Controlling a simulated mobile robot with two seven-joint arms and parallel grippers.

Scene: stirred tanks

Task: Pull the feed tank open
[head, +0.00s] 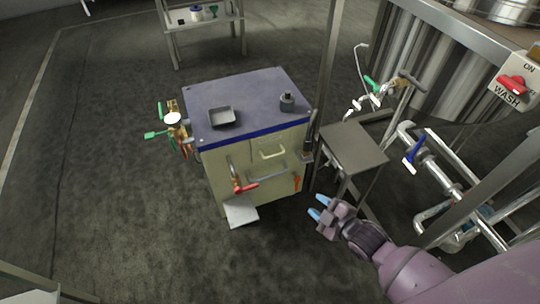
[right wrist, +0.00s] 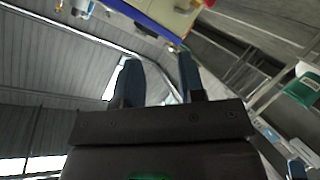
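A cream box-shaped tank (head: 255,155) with a blue-grey lid stands on the floor in the middle of the head view; I take it for the feed tank. My left gripper is not in view.
A grey stand (head: 352,146) is right of the box. Pipes and valves (head: 430,165) and a large steel vessel (head: 430,75) fill the right side. The floor at left is clear.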

